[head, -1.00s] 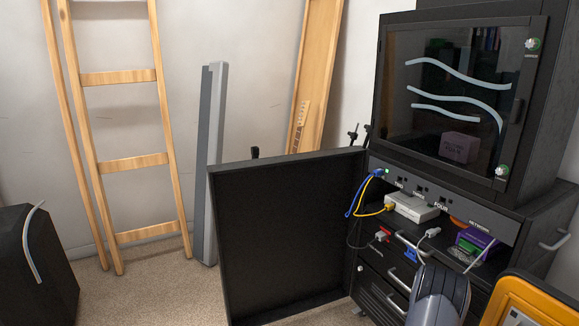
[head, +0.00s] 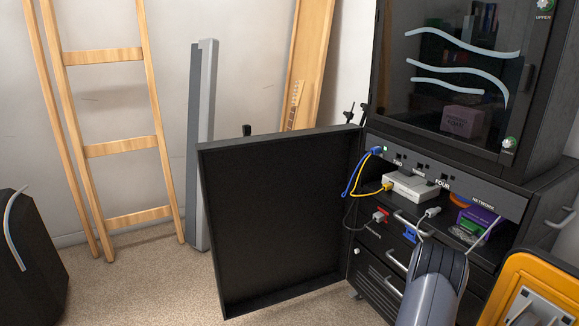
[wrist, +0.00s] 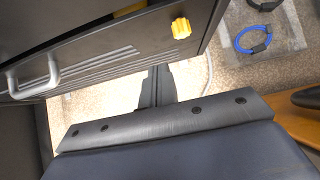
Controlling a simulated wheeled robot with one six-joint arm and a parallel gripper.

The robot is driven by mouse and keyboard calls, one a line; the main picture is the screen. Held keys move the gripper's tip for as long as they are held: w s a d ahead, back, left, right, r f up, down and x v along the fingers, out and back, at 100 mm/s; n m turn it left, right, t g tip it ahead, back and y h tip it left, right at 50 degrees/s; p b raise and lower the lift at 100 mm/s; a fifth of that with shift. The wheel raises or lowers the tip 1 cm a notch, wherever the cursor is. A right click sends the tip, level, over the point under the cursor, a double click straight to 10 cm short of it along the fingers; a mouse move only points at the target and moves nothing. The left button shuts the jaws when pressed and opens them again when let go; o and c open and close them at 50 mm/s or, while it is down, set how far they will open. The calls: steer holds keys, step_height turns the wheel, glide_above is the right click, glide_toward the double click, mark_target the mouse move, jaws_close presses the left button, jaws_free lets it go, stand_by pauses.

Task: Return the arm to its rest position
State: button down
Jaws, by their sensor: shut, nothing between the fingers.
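My gripper (wrist: 157,82) shows in the wrist view as dark fingers closed together beyond a grey plate with screws. It holds nothing and points toward the floor beside a dark panel. My grey arm (head: 435,287) rises at the bottom right of the head view, in front of the black cabinet's drawers. In the head view the fingers are hidden.
An open black door (head: 280,225) stands out from the cabinet. A white box (head: 411,185) with blue and yellow cables sits on its shelf. An orange-framed case (head: 535,285) is right of my arm. In the wrist view, a drawer handle (wrist: 32,80) and blue cable loop (wrist: 253,41) show.

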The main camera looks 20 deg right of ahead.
steer(key=a+f+h+b, duration=0.1)
steer(key=a+f+b, duration=0.5)
steer(key=f+b, duration=0.2)
steer(key=shift+s+b, duration=0.25)
steer(key=shift+b, duration=0.6)
steer(key=shift+r, duration=0.1)
